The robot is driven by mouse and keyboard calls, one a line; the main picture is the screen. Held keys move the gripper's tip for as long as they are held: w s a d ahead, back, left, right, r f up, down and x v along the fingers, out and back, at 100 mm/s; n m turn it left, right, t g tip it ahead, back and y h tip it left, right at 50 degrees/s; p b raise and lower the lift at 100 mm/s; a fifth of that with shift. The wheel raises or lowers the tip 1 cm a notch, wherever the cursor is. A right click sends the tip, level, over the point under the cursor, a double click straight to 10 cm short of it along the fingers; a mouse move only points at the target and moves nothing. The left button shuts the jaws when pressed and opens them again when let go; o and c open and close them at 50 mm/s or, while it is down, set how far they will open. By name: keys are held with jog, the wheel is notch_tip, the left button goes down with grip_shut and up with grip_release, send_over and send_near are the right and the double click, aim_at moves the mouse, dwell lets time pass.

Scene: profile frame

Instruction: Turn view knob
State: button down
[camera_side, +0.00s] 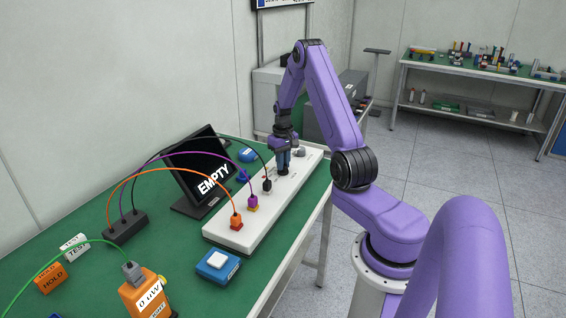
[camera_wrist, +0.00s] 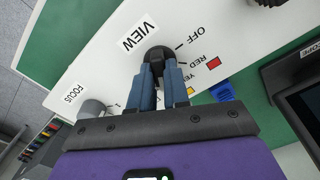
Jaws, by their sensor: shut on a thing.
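The view knob (camera_wrist: 158,54) is a dark round knob on a white panel (camera_wrist: 97,62), beside a label reading VIEW (camera_wrist: 138,33). Marks for OFF, RED and a partly hidden yellow one lie to its right in the wrist view. My gripper (camera_wrist: 159,72) has its blue fingers shut on the knob. In the side view my gripper (camera_side: 284,163) points down at the far part of the white panel (camera_side: 225,236); the knob is hidden there by the fingers. A black screen (camera_side: 200,160) behind the panel reads EMPTY.
A grey focus knob (camera_wrist: 93,108) sits left of my gripper. Orange (camera_side: 236,221), purple (camera_side: 253,203) and black (camera_side: 267,186) plugs with arching cables stand on the panel's near part. A blue box with a white button (camera_side: 218,265) and an orange block (camera_side: 146,295) lie in front.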

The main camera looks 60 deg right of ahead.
jog(key=shift+m, duration=1.5)
jog(key=c, duration=1.1)
grip_release()
notch_tip(320, 180, up, 18)
jog(key=shift+f, duration=0.25)
